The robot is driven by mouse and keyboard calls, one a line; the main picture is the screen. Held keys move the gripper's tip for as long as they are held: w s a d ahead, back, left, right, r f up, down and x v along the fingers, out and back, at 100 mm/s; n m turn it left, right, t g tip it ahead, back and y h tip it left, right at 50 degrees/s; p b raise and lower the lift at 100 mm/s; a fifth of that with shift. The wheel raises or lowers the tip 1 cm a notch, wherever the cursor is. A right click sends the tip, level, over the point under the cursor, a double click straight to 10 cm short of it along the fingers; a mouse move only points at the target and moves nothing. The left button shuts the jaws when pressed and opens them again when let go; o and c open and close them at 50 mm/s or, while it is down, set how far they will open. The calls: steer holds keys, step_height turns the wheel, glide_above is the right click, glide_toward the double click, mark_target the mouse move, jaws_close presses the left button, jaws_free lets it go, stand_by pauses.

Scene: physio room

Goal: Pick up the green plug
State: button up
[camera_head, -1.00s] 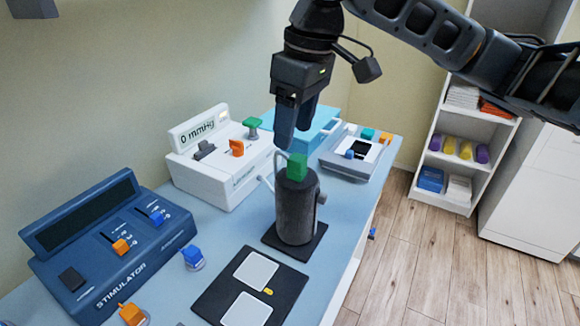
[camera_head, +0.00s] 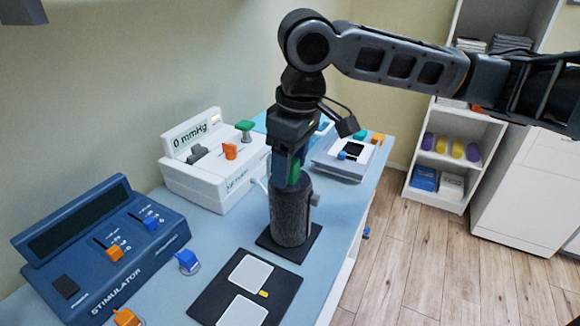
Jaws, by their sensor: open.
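The green plug (camera_head: 294,174) sits upright on top of the dark grey cylinder (camera_head: 290,212), which stands on a black base plate. My gripper (camera_head: 289,170) points down over the cylinder, its fingers open and lowered around the green plug. The fingers hide part of the plug, and I cannot tell whether they touch it.
The white pressure unit (camera_head: 206,181) with an orange lever and a green knob stands to the left. The blue stimulator (camera_head: 100,250) is at the front left. A black mat with white pads (camera_head: 218,299) lies in front. A white device (camera_head: 335,165) stands behind.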

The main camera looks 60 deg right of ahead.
steer(key=shift+c, duration=0.2)
steer(key=c, duration=0.8)
steer(key=shift+o, duration=0.2)
steer(key=shift+r, duration=0.2)
